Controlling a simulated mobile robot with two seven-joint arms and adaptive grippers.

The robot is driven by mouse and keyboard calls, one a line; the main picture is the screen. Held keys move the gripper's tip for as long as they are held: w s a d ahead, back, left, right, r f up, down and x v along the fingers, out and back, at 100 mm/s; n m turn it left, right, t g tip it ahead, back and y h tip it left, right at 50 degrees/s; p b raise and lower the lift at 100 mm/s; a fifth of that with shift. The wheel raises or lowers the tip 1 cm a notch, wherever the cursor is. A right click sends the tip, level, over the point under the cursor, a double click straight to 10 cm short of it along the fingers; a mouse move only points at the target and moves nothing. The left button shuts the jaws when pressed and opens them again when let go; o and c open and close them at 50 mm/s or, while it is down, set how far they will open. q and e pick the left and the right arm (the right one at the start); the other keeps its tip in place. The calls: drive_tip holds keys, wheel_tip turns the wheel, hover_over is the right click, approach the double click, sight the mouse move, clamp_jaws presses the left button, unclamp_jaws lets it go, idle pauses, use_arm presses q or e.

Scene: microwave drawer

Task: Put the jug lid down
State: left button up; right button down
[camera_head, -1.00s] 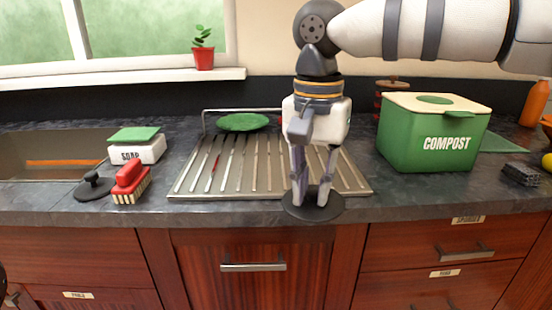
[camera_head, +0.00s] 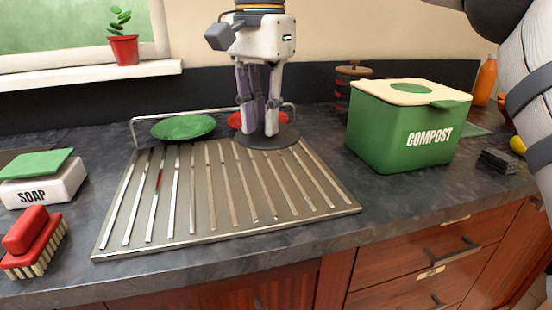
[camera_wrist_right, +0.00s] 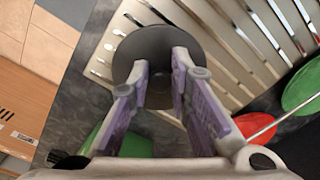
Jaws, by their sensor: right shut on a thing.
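The jug lid (camera_head: 287,137) is a flat dark grey disc. My right gripper (camera_head: 258,131) is above it with fingers pointing down, shut on its middle. The lid is at the back right of the slatted metal draining rack (camera_head: 220,237), close over or touching it; I cannot tell which. In the right wrist view the lid (camera_wrist_right: 150,48) shows beyond the two purple-grey fingers (camera_wrist_right: 155,78), with the slats past it. The part gripped is hidden between the fingers. My left gripper is out of view.
A green plate (camera_head: 183,127) and a red plate (camera_head: 236,119) are behind the rack. The green compost bin (camera_head: 395,135) stands right of it. The soap box (camera_head: 45,190) and red brush (camera_head: 32,236) lie left. The rack's front and middle are bare.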

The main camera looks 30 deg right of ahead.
drive_tip(key=d+f, duration=0.6)
drive_tip(key=f, duration=0.1)
drive_tip(key=shift+d, duration=0.3)
drive_tip(key=shift+a+f, duration=0.1)
drive_tip(key=shift+f, duration=1.3)
drive_tip(key=shift+f, duration=0.1)
drive_tip(key=c, duration=1.5)
unclamp_jaws()
drive_tip(key=shift+o, duration=0.2)
wheel_tip(320, 180, up, 12)
